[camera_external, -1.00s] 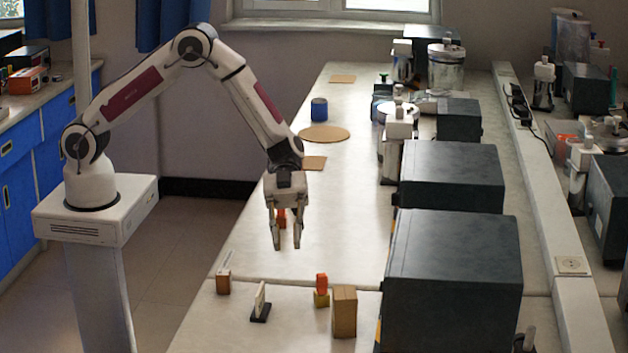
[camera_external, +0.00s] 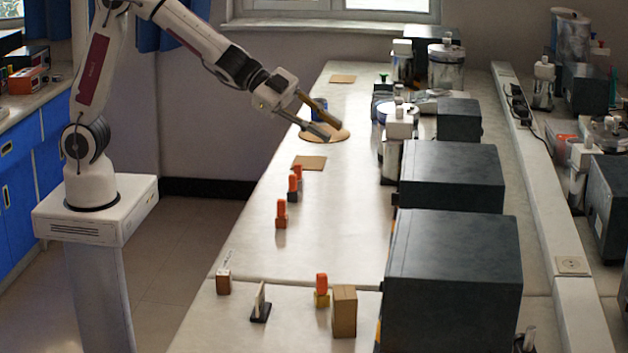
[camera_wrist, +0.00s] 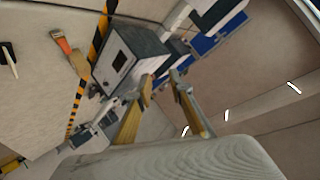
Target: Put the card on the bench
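The card (camera_external: 259,297) is a thin pale piece standing nearly upright in a small black holder (camera_external: 260,313) on the near part of the pale bench (camera_external: 340,230). In the wrist view a pale upright piece with a dark part, probably the card (camera_wrist: 11,66), shows at the left edge. My gripper (camera_external: 325,129) is raised over the far part of the bench, well away from the card, and points to the right. Its two fingers are apart with nothing between them. The fingers also show apart in the wrist view (camera_wrist: 161,88).
Orange-topped blocks (camera_external: 281,213) stand mid-bench. A wooden block (camera_external: 344,311) and an orange-topped yellow block (camera_external: 321,291) stand right of the card; a small brown block (camera_external: 223,282) stands left. Large dark boxes (camera_external: 450,270) line the right side. A blue can (camera_external: 319,108) stands behind my gripper.

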